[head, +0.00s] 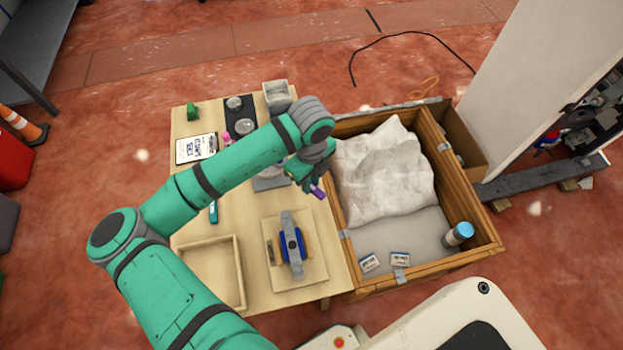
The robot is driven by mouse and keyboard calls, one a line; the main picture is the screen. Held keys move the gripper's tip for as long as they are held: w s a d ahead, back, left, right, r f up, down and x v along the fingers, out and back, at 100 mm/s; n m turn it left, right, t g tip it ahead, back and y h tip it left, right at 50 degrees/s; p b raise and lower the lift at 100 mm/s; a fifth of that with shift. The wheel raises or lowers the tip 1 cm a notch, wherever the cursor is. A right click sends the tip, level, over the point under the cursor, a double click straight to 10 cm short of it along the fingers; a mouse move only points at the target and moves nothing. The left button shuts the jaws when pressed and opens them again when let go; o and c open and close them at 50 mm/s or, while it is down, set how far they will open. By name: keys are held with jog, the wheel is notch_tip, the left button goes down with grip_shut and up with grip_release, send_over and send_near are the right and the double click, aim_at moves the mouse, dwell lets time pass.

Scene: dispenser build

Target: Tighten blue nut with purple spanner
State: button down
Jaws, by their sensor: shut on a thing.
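My gripper (309,182) is over the right part of the wooden table, near the crate's left wall. It is shut on a small purple piece, which I take to be the purple spanner (318,192). Most of the spanner is hidden by the gripper and wrist. A blue part, likely the blue nut (301,240), is on a grey upright assembly (290,224) on a pale board (310,270) at the table's front right. The spanner is apart from the blue part, farther back. I cannot make out the nut's exact shape.
An empty wooden tray (240,270) lies left of the board. A wooden crate (459,187) with a white cloth (385,165) and a blue-capped cylinder (458,235) stands right. A dark mat (238,117) and grey box (277,92) are at the table's back.

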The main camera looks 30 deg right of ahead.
jog(key=shift+a, duration=0.1)
jog(key=shift+s+a+m, duration=0.2)
jog(key=shift+a+m, duration=0.9)
jog(key=shift+a, duration=0.1)
jog(key=shift+a+m, duration=1.1)
jog(key=shift+m, duration=0.1)
jog(key=shift+a, duration=0.15)
jog(key=shift+w+a+m, duration=0.1)
jog(key=shift+a+m, duration=0.35)
jog(key=shift+m, duration=0.05)
dwell(0.7)
